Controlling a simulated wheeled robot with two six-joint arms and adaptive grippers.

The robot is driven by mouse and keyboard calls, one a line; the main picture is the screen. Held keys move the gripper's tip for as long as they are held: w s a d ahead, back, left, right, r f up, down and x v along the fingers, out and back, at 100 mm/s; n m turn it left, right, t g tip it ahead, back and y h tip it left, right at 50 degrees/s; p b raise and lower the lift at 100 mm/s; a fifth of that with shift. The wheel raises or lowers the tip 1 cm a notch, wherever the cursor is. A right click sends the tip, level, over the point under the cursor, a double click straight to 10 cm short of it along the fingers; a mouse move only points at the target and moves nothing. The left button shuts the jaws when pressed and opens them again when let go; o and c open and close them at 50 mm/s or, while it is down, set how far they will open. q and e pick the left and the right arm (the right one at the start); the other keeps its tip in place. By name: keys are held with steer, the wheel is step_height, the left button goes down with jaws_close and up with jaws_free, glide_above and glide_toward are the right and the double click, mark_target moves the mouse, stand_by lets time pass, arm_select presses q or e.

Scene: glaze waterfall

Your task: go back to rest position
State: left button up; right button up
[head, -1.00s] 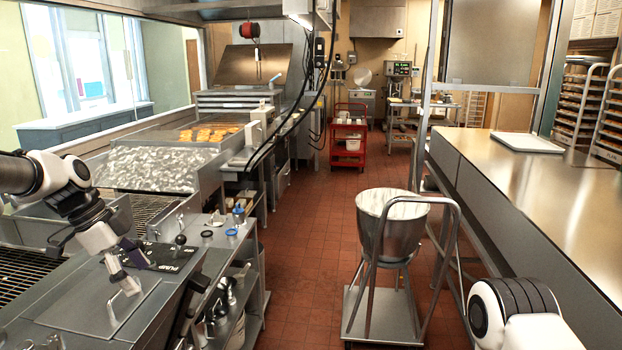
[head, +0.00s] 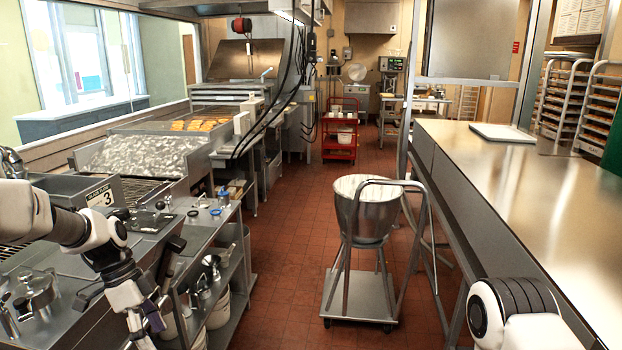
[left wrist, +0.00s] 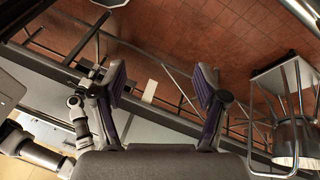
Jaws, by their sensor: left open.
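My left arm comes in from the left in the head view. My left gripper (head: 147,328) hangs low, over the front edge of the steel counter, partly cut off by the frame bottom. In the left wrist view my left gripper (left wrist: 160,88) has its two dark pads wide apart, with nothing between them. My right arm (head: 512,312) shows only as a white and black joint at the lower right of the head view. A white and black arm, probably my right (left wrist: 40,150), also shows at the left of the left wrist view; its jaws are too small to read.
A metal bowl (head: 372,222) stands on a wheeled cart (head: 360,298) in the aisle. A long steel counter (head: 540,190) runs along the right. The left counter holds metal pots (head: 38,292) and a bin marked 3 (head: 102,193). Red floor (head: 290,240) is free between.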

arm_select(q)
steer(key=s+d+f+n+g+y+b, duration=0.1)
steer(key=s+d+f+g, duration=0.1)
steer(key=s+f, duration=0.6)
steer(key=s+d+f+g+b, duration=0.1)
steer(key=s+d+f+g, duration=0.15)
steer(key=s+f, duration=0.65)
steer(key=s+d+f+n+t+y+b, duration=0.1)
steer(key=s+f+n+t, duration=0.1)
steer(key=s+f+n, duration=0.6)
steer(key=s+d+f+n+t+y+b, duration=0.1)
steer(key=s+f+n+t+y, duration=0.1)
steer(key=s+f, duration=0.75)
steer(key=n+t, duration=0.1)
steer(key=w+r+n, duration=0.1)
steer(key=n, duration=0.1)
steer(key=w+r+n+t, duration=0.1)
steer(key=shift+w+a+r+n+t, duration=0.2)
steer(key=shift+r+n+t, duration=0.05)
steer(key=shift+n+t, duration=0.1)
arm_select(e)
steer(key=f, duration=0.3)
steer(key=shift+s+d+f, duration=0.2)
steer(key=shift+s+f, duration=0.15)
steer(key=shift+f, duration=0.05)
steer(key=shift+s, duration=0.1)
